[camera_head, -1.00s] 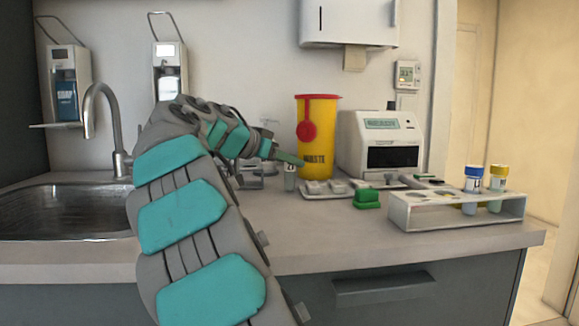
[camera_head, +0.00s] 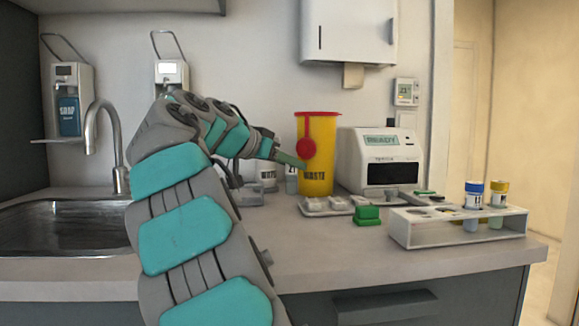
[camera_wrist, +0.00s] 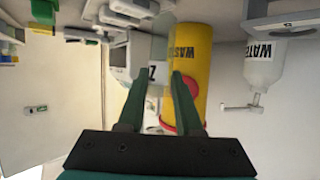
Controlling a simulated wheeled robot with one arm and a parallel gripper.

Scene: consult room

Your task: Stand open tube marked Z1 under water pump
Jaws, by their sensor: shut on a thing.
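My gripper (camera_wrist: 157,82) has its two green fingers closed around a clear tube (camera_wrist: 153,72). A "Z" shows on the tube; the rest of its mark is hidden. In the head view the tube (camera_head: 291,181) hangs under my fingertips (camera_head: 291,161), left of the yellow waste bin. The water pump, a white bottle marked "WATER" (camera_wrist: 265,62) with a thin nozzle, appears inverted right of the bin in the wrist view. In the head view the pump (camera_head: 268,177) is left of the tube, partly hidden by my arm. The tube is apart from the nozzle.
The yellow waste bin (camera_head: 316,160) stands close behind the tube. A small tray (camera_head: 328,208), a green block (camera_head: 367,215), a white analyzer (camera_head: 380,155) and a rack (camera_head: 405,230) with capped tubes stand right. The sink (camera_head: 60,225) is left. The front counter strip is clear.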

